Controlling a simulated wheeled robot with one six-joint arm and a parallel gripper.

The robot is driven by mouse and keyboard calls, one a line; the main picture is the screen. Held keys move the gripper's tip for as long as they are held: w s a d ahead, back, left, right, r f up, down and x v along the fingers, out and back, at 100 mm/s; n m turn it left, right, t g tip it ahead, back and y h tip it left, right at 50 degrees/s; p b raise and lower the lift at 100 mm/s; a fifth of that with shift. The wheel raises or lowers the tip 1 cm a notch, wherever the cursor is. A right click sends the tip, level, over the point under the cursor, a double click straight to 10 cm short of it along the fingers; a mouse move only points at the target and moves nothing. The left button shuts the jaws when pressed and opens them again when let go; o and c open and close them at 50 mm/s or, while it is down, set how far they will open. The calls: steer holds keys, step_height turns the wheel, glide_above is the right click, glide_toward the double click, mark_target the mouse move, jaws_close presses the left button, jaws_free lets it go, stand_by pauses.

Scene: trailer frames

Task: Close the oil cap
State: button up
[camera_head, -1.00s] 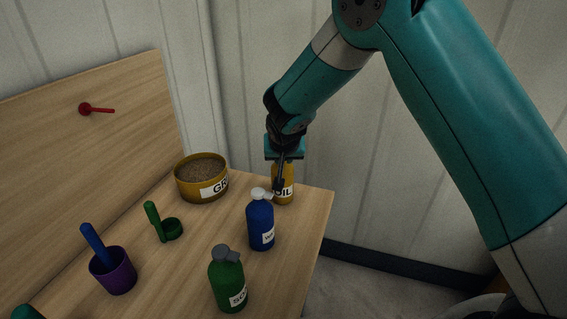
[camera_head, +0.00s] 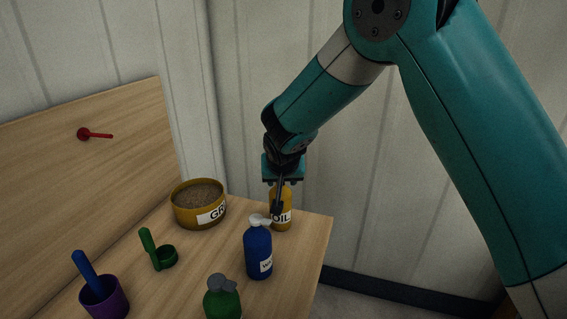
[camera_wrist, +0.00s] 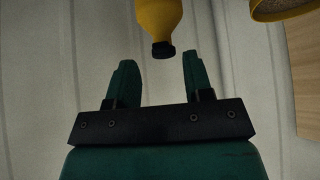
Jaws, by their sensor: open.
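The yellow oil bottle (camera_head: 281,222), labelled OIL, stands upright near the back right corner of the wooden table. In the head view my gripper (camera_head: 278,199) is just above and in front of it, hiding its top. In the wrist view the oil bottle (camera_wrist: 159,15) comes in from the upper edge. Its black cap or neck end (camera_wrist: 163,50) points toward my gripper (camera_wrist: 155,65). My two fingers are spread apart, with nothing between them. The black end lies near the gap, just beyond the fingertips. I cannot tell whether the cap is closed.
A blue bottle (camera_head: 258,252) stands close in front of the oil bottle. A green bottle (camera_head: 222,303), a green scoop (camera_head: 165,257), a purple cup (camera_head: 106,303) and a filled yellow bowl (camera_head: 185,215) share the table. A red hook (camera_head: 84,134) is on the back board. A wall stands behind.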

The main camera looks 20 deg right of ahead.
steer(key=b+v, duration=0.2)
steer(key=v, duration=1.2)
steer(key=shift+s, duration=0.1)
